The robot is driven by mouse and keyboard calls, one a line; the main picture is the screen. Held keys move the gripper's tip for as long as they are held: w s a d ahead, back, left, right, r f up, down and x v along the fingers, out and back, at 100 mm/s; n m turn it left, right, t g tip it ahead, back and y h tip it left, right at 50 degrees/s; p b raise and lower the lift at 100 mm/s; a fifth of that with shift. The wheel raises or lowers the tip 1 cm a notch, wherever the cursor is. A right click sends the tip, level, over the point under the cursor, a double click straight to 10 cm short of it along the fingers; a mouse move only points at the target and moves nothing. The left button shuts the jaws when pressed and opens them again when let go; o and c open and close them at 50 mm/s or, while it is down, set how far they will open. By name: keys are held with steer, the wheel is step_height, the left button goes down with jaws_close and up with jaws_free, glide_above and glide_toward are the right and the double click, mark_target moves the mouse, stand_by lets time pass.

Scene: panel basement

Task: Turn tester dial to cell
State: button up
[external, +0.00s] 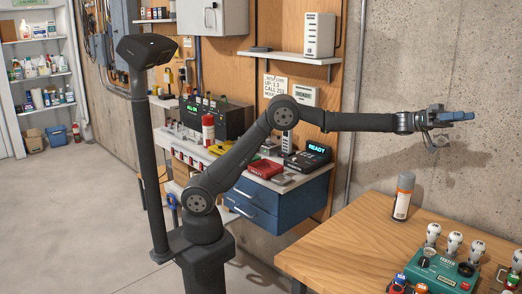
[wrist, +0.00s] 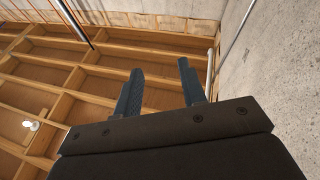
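The tester (external: 446,272) is a green box on the wooden table at the lower right of the external view. A dark dial (external: 464,269) shows on its top face; which setting it points to is too small to read. My gripper (external: 470,116) is held out to the right, high above the table and well apart from the tester. In the wrist view my gripper (wrist: 160,88) points up toward the ceiling. Its two fingers stand apart with nothing between them. The tester is not in the wrist view.
A spray can (external: 404,196) stands on the wooden table (external: 345,240) left of the tester. Several light bulbs (external: 454,243) stand behind and beside the tester. A concrete wall (external: 400,60) is close behind my gripper. A blue drawer bench (external: 280,203) stands left of the table.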

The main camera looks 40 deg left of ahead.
mark_target(424, 261)
steer(key=w+a+r+n+t+h, duration=0.15)
steer(key=w+a+n+t, duration=0.25)
steer(key=w+n+t, duration=0.65)
steer(key=w+a+f+n+t+y, duration=0.4)
steer(key=a+f+n+t+y, duration=0.4)
steer(key=n, duration=0.6)
steer(key=s+a+f+n+g+y, duration=0.1)
steer(key=s+f+n+g+y, duration=0.15)
steer(key=s+f+n, duration=0.35)
steer(key=s+a+f+n+g+y, duration=0.15)
steer(key=s+f+g, duration=0.3)
steer(key=f, duration=0.45)
steer(key=s+a+r+n+g+h, duration=0.1)
steer(key=s+r+n+g+h, duration=0.2)
steer(key=s, duration=0.4)
steer(key=s+a+r+n+g+h, duration=0.1)
steer(key=s+r+n+g+h, duration=0.2)
steer(key=s, duration=0.5)
steer(key=shift+m+h, duration=0.45)
steer(key=shift+m, duration=0.25)
steer(key=f, duration=2.7)
steer(key=shift+w+a, duration=0.1)
steer(key=shift+w, duration=0.2)
steer(key=shift+f, duration=0.2)
steer(key=shift+d, duration=0.3)
steer(key=d, duration=1.6)
steer(key=shift+s+d, duration=0.3)
steer(key=shift+d, duration=0.1)
